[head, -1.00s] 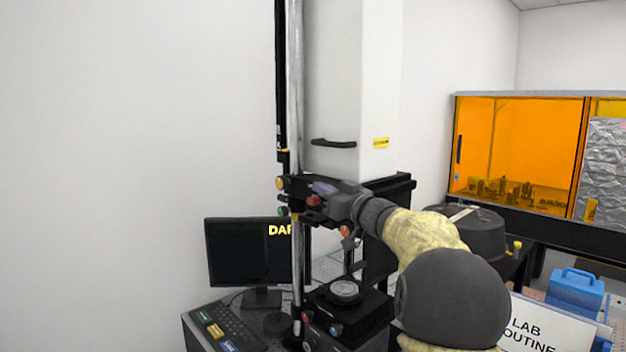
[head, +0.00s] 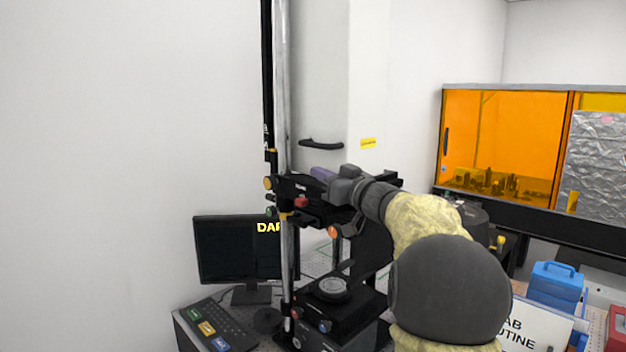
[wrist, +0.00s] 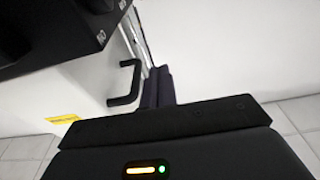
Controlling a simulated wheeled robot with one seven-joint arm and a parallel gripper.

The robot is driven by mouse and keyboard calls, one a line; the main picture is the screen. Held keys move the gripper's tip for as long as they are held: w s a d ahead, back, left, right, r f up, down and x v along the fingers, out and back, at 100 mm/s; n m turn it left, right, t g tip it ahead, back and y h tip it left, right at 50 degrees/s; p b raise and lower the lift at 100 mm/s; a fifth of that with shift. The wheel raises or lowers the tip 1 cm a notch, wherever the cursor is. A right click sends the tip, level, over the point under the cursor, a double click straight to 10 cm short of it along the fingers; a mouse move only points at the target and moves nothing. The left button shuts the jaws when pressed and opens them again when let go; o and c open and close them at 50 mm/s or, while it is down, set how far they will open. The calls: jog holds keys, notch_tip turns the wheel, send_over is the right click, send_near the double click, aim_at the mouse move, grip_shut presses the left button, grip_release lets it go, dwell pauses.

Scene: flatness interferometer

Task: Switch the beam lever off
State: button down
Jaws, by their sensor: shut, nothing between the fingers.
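The interferometer is a tall white tower (head: 368,80) with a black head unit at mid-height and a round stage (head: 333,288) below. My gripper (head: 322,173) is in front of the head unit, with its purple fingers shut and empty. The fingers also show in the wrist view (wrist: 157,87), pointing toward the white wall. I cannot make out the beam lever for certain. A red knob (head: 300,202) and an orange knob (head: 334,231) sit just below my gripper. A black housing with small white markings (wrist: 60,30) fills the wrist view's upper left.
A vertical metal post (head: 282,90) stands left of my gripper. A black handle (head: 321,144) is on the tower, above the gripper in the head view. An orange enclosure (head: 497,140) is at right.

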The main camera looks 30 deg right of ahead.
jog(key=s+d+r+b, duration=0.1)
jog(key=s, duration=0.5)
jog(key=shift+d+r, duration=0.3)
jog(key=shift+d, duration=0.05)
jog(key=w+a+f+m+g+h, duration=0.1)
jog(key=a+f+m+g+h, duration=0.3)
jog(key=f, duration=0.8)
jog(key=w+a+f+m+g+h, duration=0.15)
jog(key=a+f+h, duration=0.35)
jog(key=f, duration=0.7)
jog(key=s+a+f+n+g+y, duration=0.1)
jog(key=s+a+f+g, duration=0.4)
jog(key=s+f, duration=0.5)
jog(key=s+a+f+n+g+y, duration=0.1)
jog(key=s+a+f+g+y, duration=0.1)
jog(key=s+a+f+g, duration=0.4)
jog(key=s+a+f, duration=0.4)
jog(key=s, duration=0.3)
